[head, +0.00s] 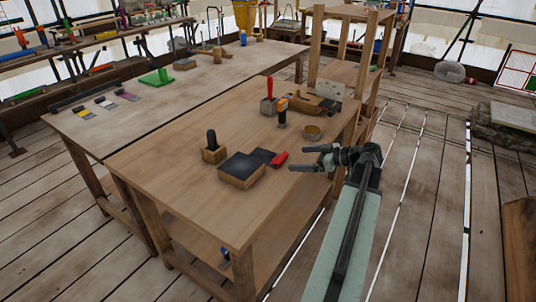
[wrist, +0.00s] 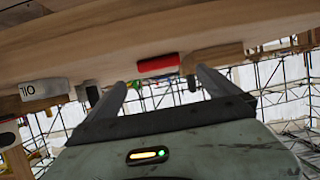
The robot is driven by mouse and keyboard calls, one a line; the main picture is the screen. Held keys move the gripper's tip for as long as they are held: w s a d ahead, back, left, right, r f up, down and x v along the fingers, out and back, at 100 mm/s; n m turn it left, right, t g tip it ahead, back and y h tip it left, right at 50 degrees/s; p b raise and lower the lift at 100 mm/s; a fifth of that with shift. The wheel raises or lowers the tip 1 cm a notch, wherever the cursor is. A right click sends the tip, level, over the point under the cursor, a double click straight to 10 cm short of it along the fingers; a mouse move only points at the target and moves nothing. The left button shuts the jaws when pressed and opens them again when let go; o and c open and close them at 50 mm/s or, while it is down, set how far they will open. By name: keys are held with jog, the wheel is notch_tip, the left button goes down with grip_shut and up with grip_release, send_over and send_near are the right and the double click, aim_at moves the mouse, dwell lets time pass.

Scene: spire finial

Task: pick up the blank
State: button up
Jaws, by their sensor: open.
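I cannot tell for sure which thing is the blank. In the head view a wooden block with a dark top (head: 241,168) lies near the middle of the near table, with a red cylinder (head: 279,159) and a dark flat piece beside it. A brown wooden piece (head: 303,103) lies further back beside a grey plate (head: 329,90). My gripper (head: 298,158) is open and empty at the table's right edge, its fingers pointing left. In the wrist view, which looks upside down, my open gripper (wrist: 161,78) has a red thing (wrist: 157,64) beyond its fingertips.
A second table (head: 190,95) stands behind.

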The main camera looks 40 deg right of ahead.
aim_at(283, 157)
jog(key=shift+b+x, duration=0.55)
jog(key=shift+x, duration=0.6)
jog(key=shift+b+x, duration=0.8)
jog(key=shift+x, duration=1.95)
jog(key=shift+r, duration=0.2)
jog(key=c, duration=1.9)
